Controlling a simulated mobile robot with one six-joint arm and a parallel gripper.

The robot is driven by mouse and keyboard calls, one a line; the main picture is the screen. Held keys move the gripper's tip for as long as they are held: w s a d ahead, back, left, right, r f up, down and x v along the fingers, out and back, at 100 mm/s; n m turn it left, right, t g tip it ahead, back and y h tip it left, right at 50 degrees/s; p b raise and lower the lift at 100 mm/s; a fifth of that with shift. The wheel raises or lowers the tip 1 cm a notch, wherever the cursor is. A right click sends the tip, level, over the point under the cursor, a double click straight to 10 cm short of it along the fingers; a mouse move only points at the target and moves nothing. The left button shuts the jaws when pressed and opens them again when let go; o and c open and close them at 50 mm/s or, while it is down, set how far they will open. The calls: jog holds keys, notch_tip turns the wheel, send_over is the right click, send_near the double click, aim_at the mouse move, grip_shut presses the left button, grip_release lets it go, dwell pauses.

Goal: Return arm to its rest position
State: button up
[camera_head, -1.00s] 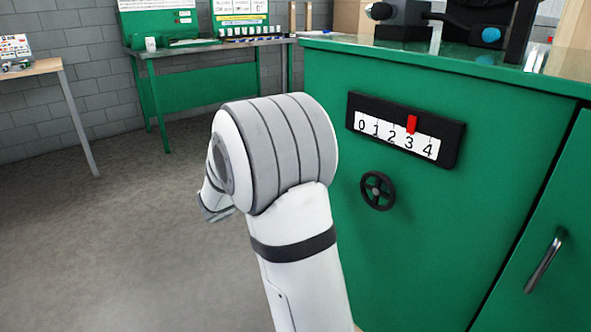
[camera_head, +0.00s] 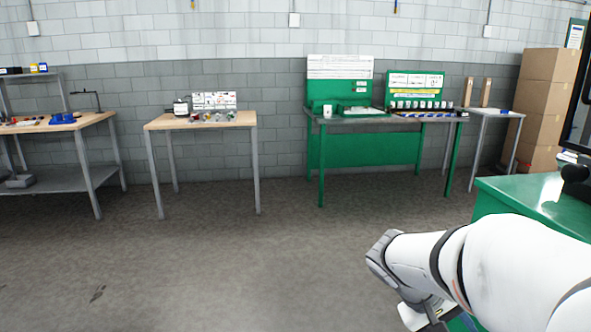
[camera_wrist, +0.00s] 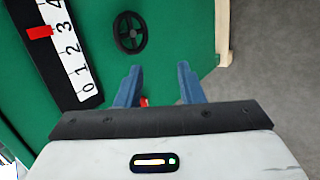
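My gripper (camera_wrist: 160,72) shows in the wrist view with its two blue fingers apart and nothing between their tips. In the head view my white and grey arm reaches in from the lower right, and only part of the gripper end shows under it. In the wrist view the fingers point toward the green cabinet front (camera_wrist: 185,25), apart from the black handwheel (camera_wrist: 130,32).
The green cabinet top (camera_head: 530,195) is at the right in the head view, close to my arm. Wooden tables (camera_head: 205,122), a green bench (camera_head: 345,120) and stacked cardboard boxes (camera_head: 545,105) stand along the grey wall. The floor (camera_head: 210,260) in front is clear.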

jog(key=s+a+r+t+y+p, duration=0.1)
jog(key=s+a+r+y+p, duration=0.2)
jog(key=a+r+p, duration=0.3)
jog(key=s+a+r+t+y+p, duration=0.2)
jog(key=s+a+r+y+p, duration=0.1)
jog(key=a+r+y+p, duration=0.2)
notch_tip(320, 180, up, 4)
jog(key=a+p, duration=0.2)
jog(key=p, duration=0.1)
jog(key=shift+s+a+f, duration=0.15)
jog(key=shift+a+f, duration=0.05)
